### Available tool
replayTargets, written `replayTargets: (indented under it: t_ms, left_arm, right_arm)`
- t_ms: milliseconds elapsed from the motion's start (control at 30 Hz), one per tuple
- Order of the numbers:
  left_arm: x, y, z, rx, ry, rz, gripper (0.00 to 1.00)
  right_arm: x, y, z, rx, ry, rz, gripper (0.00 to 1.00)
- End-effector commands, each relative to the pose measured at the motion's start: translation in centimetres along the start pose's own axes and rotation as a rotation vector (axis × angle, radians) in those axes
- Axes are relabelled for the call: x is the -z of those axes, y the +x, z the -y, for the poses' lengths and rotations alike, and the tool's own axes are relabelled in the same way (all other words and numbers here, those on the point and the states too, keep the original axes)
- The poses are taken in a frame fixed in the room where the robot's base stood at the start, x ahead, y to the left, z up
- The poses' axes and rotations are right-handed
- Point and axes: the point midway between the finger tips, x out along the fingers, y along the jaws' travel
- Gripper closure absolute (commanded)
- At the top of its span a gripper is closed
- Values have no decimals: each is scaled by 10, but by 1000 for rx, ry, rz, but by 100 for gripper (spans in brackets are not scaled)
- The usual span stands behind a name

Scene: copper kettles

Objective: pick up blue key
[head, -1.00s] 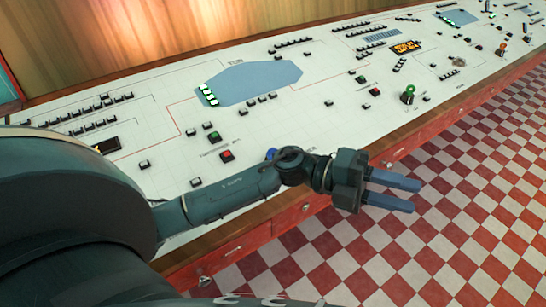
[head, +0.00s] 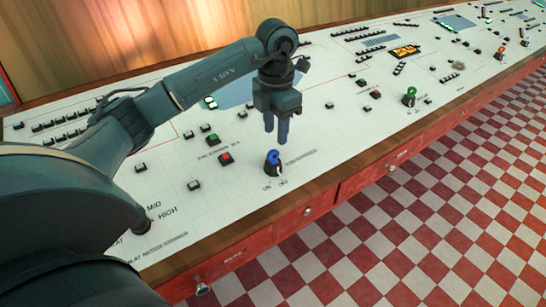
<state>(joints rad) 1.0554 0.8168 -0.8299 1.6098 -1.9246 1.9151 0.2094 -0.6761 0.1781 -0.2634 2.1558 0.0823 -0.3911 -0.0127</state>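The blue key (head: 273,157) stands upright in a black round switch base on the white console, near the console's front edge. Small lettering is printed just below it. My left gripper (head: 276,136) points down, just above the key and apart from it in the picture. Its two fingers are parallel with a gap between them, and nothing is held. My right gripper is not in view.
The white console panel (head: 320,125) carries a red button (head: 226,158), a green button (head: 213,138) and several black buttons. A green-topped knob (head: 410,94) stands farther right. Red drawers with round knobs (head: 308,211) line the front, above a checkered floor.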

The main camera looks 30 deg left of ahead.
Motion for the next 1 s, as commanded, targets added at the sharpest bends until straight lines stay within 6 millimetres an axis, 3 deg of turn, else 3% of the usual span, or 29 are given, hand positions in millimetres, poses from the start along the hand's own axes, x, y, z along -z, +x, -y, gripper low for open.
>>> replayTargets:
  t_ms: [600, 867, 1000]
  left_arm:
    - [3, 70, -6, 4, 2, 0, 64]
    - [2, 74, -7, 2, 2, 3, 64]
    - [2, 74, -7, 2, 2, 3, 73]
  right_arm:
    - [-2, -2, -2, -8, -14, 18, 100]
    - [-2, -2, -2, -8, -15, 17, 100]
    - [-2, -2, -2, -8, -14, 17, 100]
